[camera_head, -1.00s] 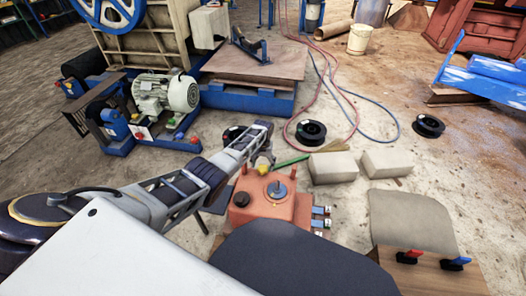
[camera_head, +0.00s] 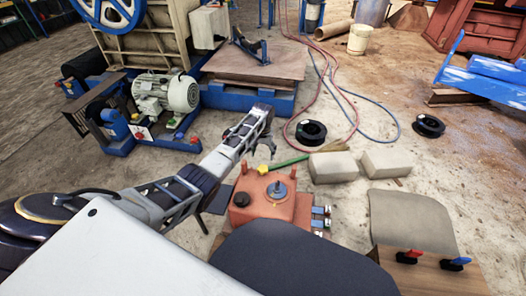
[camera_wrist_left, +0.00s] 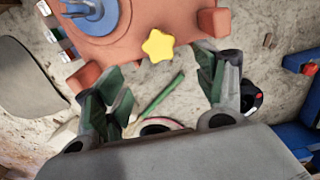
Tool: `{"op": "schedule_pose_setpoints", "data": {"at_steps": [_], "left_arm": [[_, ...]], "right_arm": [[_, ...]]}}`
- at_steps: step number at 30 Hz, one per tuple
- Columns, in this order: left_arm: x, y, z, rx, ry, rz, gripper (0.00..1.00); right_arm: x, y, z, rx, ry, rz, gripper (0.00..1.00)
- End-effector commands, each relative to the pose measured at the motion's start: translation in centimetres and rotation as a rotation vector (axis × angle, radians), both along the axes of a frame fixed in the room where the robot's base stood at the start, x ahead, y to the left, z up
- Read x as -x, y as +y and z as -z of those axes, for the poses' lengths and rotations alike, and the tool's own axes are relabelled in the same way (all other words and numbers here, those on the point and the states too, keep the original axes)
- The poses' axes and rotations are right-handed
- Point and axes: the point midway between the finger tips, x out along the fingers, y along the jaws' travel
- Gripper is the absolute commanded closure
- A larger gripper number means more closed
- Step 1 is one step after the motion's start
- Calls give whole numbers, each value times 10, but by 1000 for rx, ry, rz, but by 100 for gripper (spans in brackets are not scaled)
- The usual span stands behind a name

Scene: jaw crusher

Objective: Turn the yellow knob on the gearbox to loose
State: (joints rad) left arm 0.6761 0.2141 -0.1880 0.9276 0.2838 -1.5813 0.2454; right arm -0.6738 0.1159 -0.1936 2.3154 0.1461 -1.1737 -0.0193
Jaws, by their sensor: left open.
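The orange-red gearbox (camera_head: 246,208) sits on the floor in the middle of the head view, with a round blue-grey part on top. Its yellow knob (camera_head: 263,170) is a small spot on the far edge there. In the left wrist view the star-shaped yellow knob (camera_wrist_left: 158,46) shows clearly on the edge of the gearbox (camera_wrist_left: 130,33). My left gripper (camera_head: 264,146) is beyond the gearbox in the head view. In the wrist view the left gripper (camera_wrist_left: 160,78) is open and empty, its fingers spread to either side below the knob, apart from it. My right gripper is not visible.
A green stick (camera_head: 289,161) and pale blocks (camera_head: 333,167) lie right of the gripper. A dark rounded surface (camera_head: 295,262) hides the area in front of the gearbox. A motor (camera_head: 165,93) stands back left. Black spools and hoses lie on the floor behind.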

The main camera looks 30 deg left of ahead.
Motion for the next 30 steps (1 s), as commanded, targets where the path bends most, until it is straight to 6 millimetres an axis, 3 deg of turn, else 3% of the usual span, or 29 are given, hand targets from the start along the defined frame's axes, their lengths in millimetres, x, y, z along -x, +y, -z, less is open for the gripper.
{"op": "schedule_pose_setpoints", "data": {"at_steps": [7, 30], "left_arm": [[0, 0, -10, 0, 0, 0, 29], [-4, 0, -10, 0, -22, 42, 29]], "right_arm": [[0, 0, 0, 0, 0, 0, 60], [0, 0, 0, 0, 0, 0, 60]]}}
